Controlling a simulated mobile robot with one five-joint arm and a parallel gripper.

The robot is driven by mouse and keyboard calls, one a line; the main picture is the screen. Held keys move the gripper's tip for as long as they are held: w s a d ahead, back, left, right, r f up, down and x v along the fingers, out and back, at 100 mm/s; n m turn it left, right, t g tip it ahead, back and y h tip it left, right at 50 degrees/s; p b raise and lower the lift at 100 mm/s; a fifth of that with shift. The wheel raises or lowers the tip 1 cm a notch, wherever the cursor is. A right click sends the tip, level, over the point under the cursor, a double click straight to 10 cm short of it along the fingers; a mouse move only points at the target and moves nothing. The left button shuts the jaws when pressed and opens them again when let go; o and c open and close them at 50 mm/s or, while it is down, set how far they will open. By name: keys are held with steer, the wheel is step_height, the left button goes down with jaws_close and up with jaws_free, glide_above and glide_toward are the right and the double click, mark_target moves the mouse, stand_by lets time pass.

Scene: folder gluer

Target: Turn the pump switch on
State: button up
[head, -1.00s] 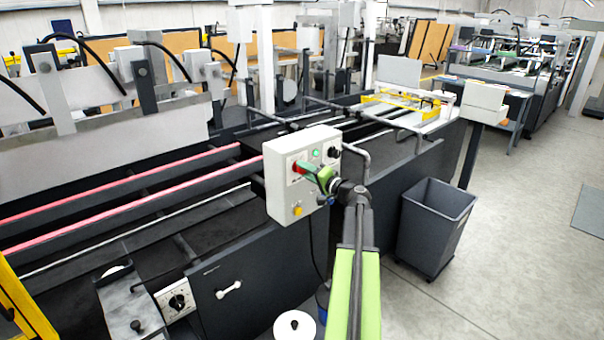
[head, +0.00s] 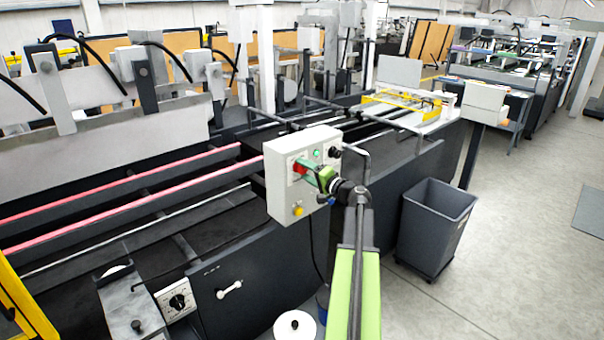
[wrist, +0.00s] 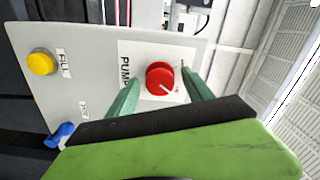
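The pump switch is a round red knob (wrist: 158,76) with a white pointer line, beside a "PUMP" label (wrist: 125,68) on the pale control box (head: 281,196). In the head view the red knob (head: 298,170) is partly covered by my gripper. My gripper (wrist: 160,73) is open, with one green finger on each side of the knob. A gap shows between the knob and the right finger; the left finger is closer, and I cannot tell if it touches. The pointer slants toward the lower right in the wrist view.
The box also carries a yellow button (wrist: 41,62) labelled "FILL", a blue control (wrist: 59,135), a green light (head: 317,154) and a black knob (head: 334,152). A grey bin (head: 436,225) stands on the floor to the right.

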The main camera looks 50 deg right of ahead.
steer(key=shift+s, duration=0.1)
steer(key=s+a, duration=0.1)
steer(key=s, duration=1.6)
steer(key=shift+s+a, duration=0.1)
